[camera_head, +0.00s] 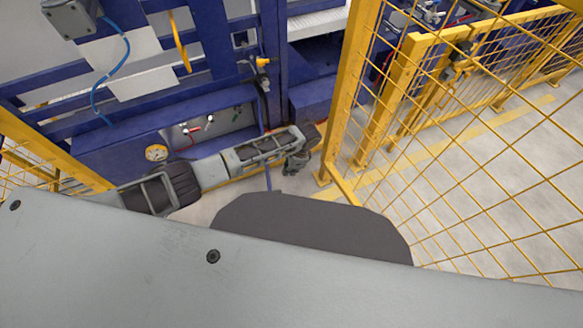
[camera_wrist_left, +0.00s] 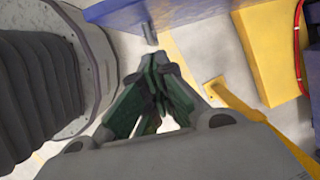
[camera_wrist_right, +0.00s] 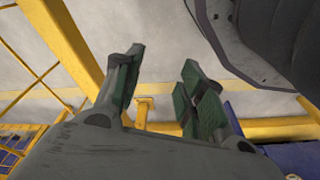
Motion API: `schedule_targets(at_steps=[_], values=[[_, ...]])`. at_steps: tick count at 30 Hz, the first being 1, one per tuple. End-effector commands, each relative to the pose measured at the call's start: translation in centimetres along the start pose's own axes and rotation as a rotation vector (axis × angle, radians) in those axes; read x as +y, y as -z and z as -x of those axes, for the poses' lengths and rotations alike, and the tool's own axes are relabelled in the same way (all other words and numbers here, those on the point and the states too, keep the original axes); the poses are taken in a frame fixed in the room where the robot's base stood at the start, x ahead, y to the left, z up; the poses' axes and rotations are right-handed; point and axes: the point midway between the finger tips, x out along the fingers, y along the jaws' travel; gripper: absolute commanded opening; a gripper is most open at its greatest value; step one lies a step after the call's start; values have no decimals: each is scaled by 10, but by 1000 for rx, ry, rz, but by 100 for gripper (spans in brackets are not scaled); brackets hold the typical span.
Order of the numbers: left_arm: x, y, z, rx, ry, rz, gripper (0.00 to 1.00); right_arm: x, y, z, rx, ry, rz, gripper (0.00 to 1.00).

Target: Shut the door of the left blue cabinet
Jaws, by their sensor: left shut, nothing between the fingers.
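The blue machine housing (camera_head: 110,148) stands at the upper left of the head view, with an open recess holding small fittings. I cannot tell a separate cabinet door on it. My left gripper (camera_head: 298,162) is at the end of the arm that reaches right along the front of this housing, low near the floor. In the left wrist view its fingers (camera_wrist_left: 160,62) come together at the tips with nothing between them. My right gripper shows only in the right wrist view, where its fingers (camera_wrist_right: 163,62) stand apart, empty, over the floor.
A yellow post (camera_head: 350,85) and yellow mesh fence (camera_head: 500,160) bound the right side. A blue upright (camera_head: 272,60) with a yellow handle (camera_head: 262,62) stands above the left gripper. Grey floor lies beyond the fence.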

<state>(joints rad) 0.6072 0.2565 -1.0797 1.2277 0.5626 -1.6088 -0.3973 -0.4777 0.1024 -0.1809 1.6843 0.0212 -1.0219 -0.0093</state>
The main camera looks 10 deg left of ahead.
Motion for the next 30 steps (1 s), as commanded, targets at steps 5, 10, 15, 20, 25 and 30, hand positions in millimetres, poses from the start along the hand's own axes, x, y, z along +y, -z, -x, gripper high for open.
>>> schedule_targets(at_steps=[5, 10, 15, 20, 25, 30], values=[[0, 0, -17, -1, 0, 0, 0, -4, 5, 12, -4, 6, 1, 40], [0, -4, -28, -1, 0, 0, 0, -6, 8, 21, -9, 10, 2, 40], [0, -18, -30, 0, -1, 0, 0, -6, 9, 21, -8, 10, 2, 40], [0, -29, -33, 0, 0, 0, 0, -6, 9, 22, -8, 11, 2, 40], [0, -36, -34, 0, 0, 0, 0, -6, 10, 23, -8, 11, 2, 40], [0, -39, -35, 0, 0, -1, 0, -6, 10, 23, -7, 11, 3, 40]])
